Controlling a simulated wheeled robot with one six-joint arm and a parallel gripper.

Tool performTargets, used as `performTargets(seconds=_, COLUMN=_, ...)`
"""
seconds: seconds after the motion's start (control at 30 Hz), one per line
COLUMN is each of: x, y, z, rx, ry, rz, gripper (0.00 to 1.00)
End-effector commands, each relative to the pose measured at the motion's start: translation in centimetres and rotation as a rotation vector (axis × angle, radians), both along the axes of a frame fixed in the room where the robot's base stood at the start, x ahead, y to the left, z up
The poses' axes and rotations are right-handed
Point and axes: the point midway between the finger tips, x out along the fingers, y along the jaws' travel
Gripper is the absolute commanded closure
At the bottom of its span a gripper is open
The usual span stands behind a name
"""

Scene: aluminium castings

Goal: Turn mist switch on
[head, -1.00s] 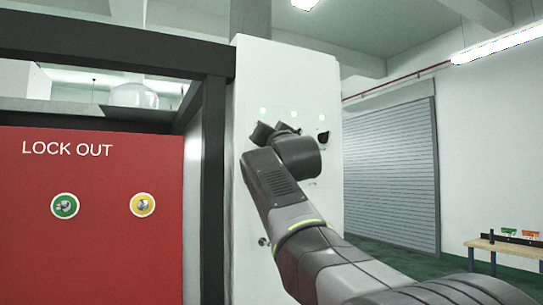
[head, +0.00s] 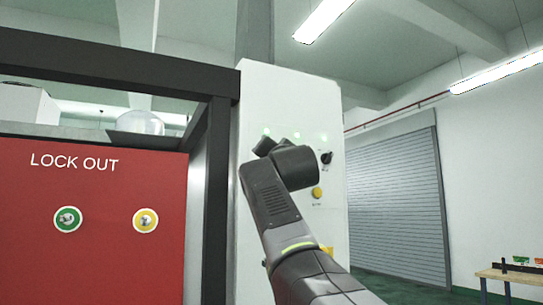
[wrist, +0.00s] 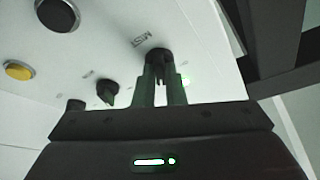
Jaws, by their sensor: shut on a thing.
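The mist switch (wrist: 157,56) is a small black knob beside the label MIST on a white panel (head: 290,90). In the wrist view, the two fingers of my gripper (wrist: 160,78) are closed around this knob, one on each side. The fingers partly cover it, so its turned angle cannot be told. In the head view, my gripper (head: 264,146) is at the panel's left part, below a row of green lights. My own wrist hides the mist switch there.
Another black knob (head: 326,157) and a yellow button (head: 317,192) sit on the panel to the right of my wrist. The wrist view shows a green-black knob (wrist: 107,92) and a dark round button (wrist: 57,14). A dark frame post (head: 215,190) and red LOCK OUT board (head: 100,250) stand left.

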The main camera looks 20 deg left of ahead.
Motion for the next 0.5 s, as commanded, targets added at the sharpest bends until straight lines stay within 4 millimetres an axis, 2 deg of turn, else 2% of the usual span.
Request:
performTargets(seconds=0.17, x=0.01, y=0.05, z=-0.05, rx=0.0, ry=0.001, rz=0.001, gripper=1.0)
performTargets(seconds=0.2, x=0.02, y=0.05, z=-0.07, rx=0.0, ry=0.001, rz=0.001, gripper=0.88)
performTargets(seconds=0.3, x=0.02, y=0.05, z=-0.09, rx=-0.001, ry=0.002, rz=0.001, gripper=0.69)
performTargets(seconds=0.5, x=0.04, y=0.04, z=-0.1, rx=-0.001, ry=0.002, rz=0.001, gripper=0.68)
